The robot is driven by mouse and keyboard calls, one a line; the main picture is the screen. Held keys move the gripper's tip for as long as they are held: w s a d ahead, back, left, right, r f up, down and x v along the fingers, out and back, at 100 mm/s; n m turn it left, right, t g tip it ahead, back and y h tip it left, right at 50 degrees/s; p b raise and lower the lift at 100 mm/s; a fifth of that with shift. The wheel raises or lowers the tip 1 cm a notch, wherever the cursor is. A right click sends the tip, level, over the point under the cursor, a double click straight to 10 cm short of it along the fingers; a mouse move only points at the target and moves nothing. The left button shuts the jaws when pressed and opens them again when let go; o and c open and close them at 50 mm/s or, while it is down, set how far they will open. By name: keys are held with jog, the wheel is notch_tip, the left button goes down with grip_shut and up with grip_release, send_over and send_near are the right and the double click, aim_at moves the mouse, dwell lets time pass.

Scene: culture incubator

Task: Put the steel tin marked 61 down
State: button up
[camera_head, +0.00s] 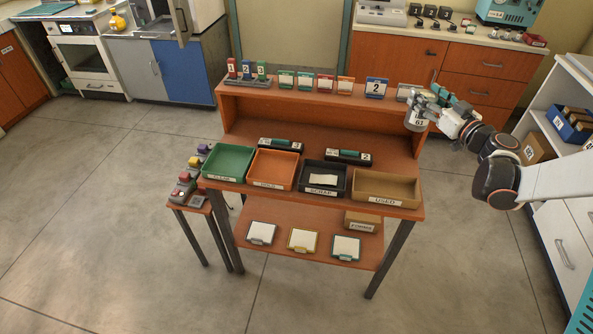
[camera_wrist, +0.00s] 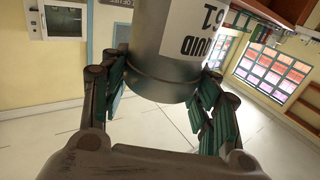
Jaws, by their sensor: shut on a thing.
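The steel tin marked 61 (camera_head: 417,117) is a grey metal cylinder with a white label. My gripper (camera_head: 432,108) is shut on it and holds it upright at the right end of the desk's raised back shelf, in the head view. In the wrist view the tin (camera_wrist: 165,50) sits between the two green-padded fingers (camera_wrist: 160,95), its label upside down. I cannot tell from the head view whether the tin's base touches anything.
The orange desk (camera_head: 330,150) has a raised shelf with several coloured number cards and a blue card 2 (camera_head: 376,88). Green (camera_head: 228,163), orange (camera_head: 272,169), black (camera_head: 323,179) and tan USED (camera_head: 387,188) trays line its front. A white shelf unit (camera_head: 545,95) stands at right.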

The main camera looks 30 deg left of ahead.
jog(key=shift+s+d+r, duration=0.1)
jog(key=shift+s+d, duration=0.1)
jog(key=shift+d, duration=0.1)
jog(key=shift+a, duration=0.2)
jog(key=shift+f, duration=0.55)
notch_tip(320, 180, down, 19)
jog(key=b, duration=0.7)
jog(key=shift+f, duration=0.1)
jog(key=o, duration=1.7)
jog(key=shift+c, duration=0.2)
